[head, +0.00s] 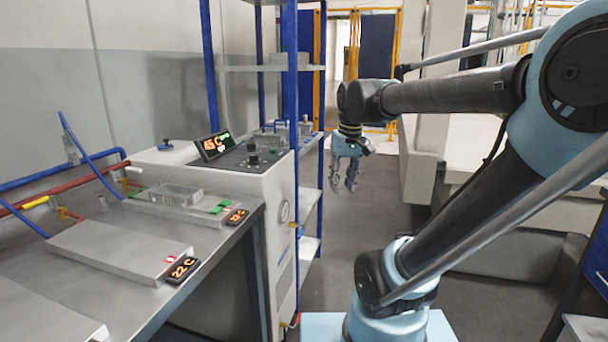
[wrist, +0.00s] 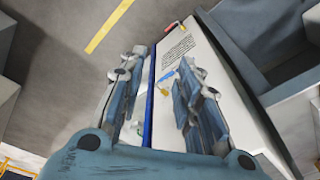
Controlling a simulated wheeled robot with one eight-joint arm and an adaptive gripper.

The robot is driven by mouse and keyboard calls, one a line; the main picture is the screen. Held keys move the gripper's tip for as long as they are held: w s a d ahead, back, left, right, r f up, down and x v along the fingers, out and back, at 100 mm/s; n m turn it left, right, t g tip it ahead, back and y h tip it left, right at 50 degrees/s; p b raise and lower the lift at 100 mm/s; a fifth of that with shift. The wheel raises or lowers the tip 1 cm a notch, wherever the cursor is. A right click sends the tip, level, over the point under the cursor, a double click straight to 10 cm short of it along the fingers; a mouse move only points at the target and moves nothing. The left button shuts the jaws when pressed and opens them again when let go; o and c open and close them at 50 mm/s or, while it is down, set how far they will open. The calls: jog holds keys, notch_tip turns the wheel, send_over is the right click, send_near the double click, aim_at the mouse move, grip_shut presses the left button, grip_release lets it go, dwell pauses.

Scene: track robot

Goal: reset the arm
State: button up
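My gripper (head: 344,187) hangs fingers-down from the end of my arm in the head view, in free air over the aisle floor. It is to the right of the shelf rack and the machine with the display. In the wrist view my gripper (wrist: 160,88) shows its two fingers spread apart with a clear gap between them. Nothing is held between the fingers. My arm is bent, with the elbow high at the right of the head view and the forearm reaching left.
A metal bench (head: 120,232) with flat plates and small displays stands at the left. A white machine (head: 272,240) with a lit display (head: 214,146) adjoins it. A blue-posted shelf rack (head: 292,100) stands behind. A pale block (head: 480,160) is at the right. The grey aisle floor (head: 370,215) between is clear.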

jog(key=s+d+f+m, duration=0.1)
jog(key=s+d+f, duration=0.3)
jog(key=s+f, duration=0.2)
jog(key=s+d+f+m, duration=0.2)
jog(key=s+f, duration=0.3)
jog(key=f, duration=0.4)
jog(key=shift+s+d+f+t+h, duration=0.4)
jog(key=shift+d, duration=0.5)
